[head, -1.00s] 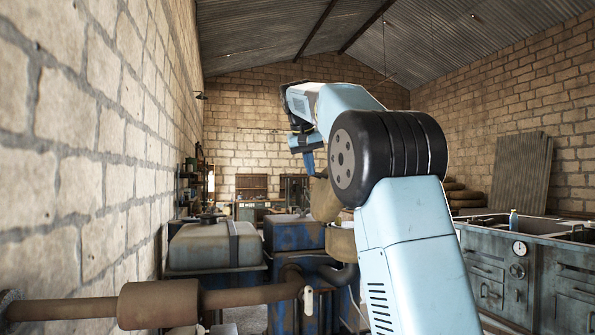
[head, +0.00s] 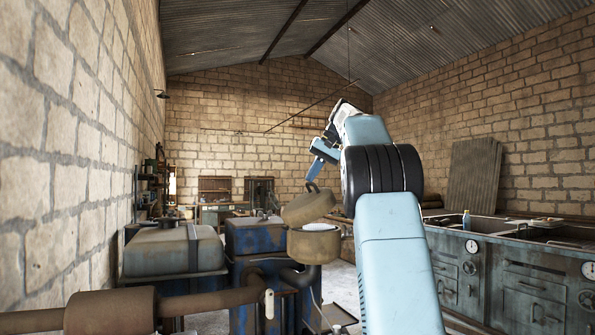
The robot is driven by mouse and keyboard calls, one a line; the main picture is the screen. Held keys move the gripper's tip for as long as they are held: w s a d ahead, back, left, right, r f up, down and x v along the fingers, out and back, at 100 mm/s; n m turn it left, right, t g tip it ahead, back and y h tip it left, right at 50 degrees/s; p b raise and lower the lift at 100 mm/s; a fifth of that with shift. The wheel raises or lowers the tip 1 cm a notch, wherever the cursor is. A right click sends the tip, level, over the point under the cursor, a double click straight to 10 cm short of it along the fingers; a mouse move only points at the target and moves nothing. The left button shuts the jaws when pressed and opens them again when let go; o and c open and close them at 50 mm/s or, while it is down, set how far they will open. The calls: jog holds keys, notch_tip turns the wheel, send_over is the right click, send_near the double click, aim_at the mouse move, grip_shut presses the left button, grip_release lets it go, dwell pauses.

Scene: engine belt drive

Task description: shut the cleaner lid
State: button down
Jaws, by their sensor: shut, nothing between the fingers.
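The cleaner is a tan round pot. Its bowl (head: 314,246) stands beside the blue engine block in the head view, with a pale rim showing at its top. Its domed lid (head: 308,208) is partly open, tilted over the bowl with a gap on the right side. A dark curved piece, perhaps a handle, shows at the top of the lid. My gripper (head: 310,178) is shut and empty, just above the lid by this piece. I cannot tell whether it touches the lid.
A rusty pipe (head: 212,301) with a thick sleeve crosses the lower left. A grey tank (head: 175,250) and the blue engine block (head: 252,237) stand left of the cleaner. A metal workbench (head: 515,275) runs along the right. The stone wall is close on the left.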

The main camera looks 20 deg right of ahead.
aim_at(335, 195)
jog(key=shift+y, duration=0.7)
jog(key=shift+d+f, duration=1.8)
jog(key=shift+d, duration=0.15)
jog(key=shift+d+f, duration=1.8)
jog(key=shift+d, duration=0.15)
jog(key=shift+s, duration=0.1)
jog(key=shift+d, duration=0.1)
jog(key=a+v, duration=0.1)
jog(key=v, duration=1.1)
jog(key=shift+r, duration=0.55)
jog(key=shift+a, duration=0.1)
